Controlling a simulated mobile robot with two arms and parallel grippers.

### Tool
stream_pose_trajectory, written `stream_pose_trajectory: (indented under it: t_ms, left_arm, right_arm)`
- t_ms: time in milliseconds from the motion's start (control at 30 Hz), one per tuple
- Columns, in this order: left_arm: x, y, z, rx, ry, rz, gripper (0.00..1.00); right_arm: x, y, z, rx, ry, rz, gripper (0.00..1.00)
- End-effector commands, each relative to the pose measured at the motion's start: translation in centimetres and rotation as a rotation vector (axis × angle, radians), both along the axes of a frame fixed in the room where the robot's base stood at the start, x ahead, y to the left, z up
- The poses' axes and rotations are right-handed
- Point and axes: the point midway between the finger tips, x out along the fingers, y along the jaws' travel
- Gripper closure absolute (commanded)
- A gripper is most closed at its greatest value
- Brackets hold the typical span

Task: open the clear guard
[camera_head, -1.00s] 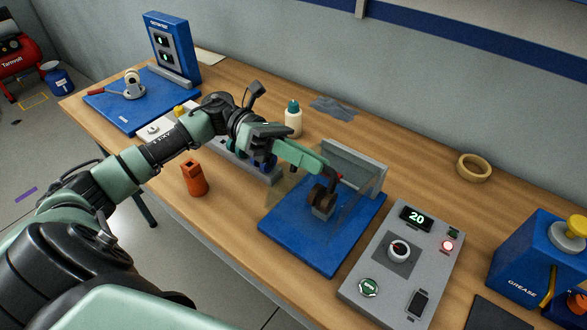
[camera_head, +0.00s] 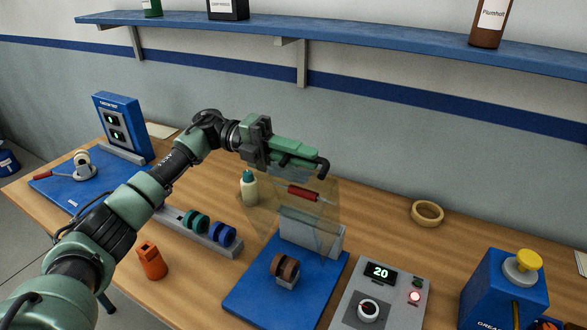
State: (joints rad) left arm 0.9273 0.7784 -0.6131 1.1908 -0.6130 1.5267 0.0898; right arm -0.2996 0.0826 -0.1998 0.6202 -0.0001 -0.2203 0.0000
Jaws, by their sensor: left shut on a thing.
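The clear guard (camera_head: 318,215) is a tinted see-through panel above the grey upright block (camera_head: 300,232) at the back of a blue base plate (camera_head: 250,292). The guard stands raised, and its exact outline is faint. My left gripper (camera_head: 318,163) is at the guard's upper edge, shut on what looks like its dark handle. The gripper covers part of that edge. A brown wheel (camera_head: 290,268) on a small grey mount sits uncovered on the plate. My right gripper is not in view.
A control box (camera_head: 345,310) reading 20 with a lit red lamp stands right of the plate. A red-handled tool (camera_head: 303,193) shows behind the guard. A bottle (camera_head: 249,190), coloured wheels (camera_head: 222,234) and an orange object (camera_head: 152,261) are left. A shelf (camera_head: 380,44) spans above.

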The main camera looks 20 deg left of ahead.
Motion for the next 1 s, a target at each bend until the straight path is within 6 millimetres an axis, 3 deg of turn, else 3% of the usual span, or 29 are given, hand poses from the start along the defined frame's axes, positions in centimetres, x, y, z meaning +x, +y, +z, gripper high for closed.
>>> stream_pose_trajectory:
  t_ms: [333,900,933,1000]
  left_arm:
    - [2.1,-0.1,0.2,0.010,0.143,0.002,1.00]
    - [2.4,-0.1,0.1,0.012,0.172,0.003,1.00]
    - [2.4,-0.1,0.1,0.012,0.172,0.003,0.79]
    - [2.4,-0.1,0.1,0.012,0.171,0.002,0.66]
  right_arm:
    - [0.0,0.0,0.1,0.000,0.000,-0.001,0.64]
    - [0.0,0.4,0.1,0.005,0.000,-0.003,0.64]
    - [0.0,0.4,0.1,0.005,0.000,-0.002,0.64]
    - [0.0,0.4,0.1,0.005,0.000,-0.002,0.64]
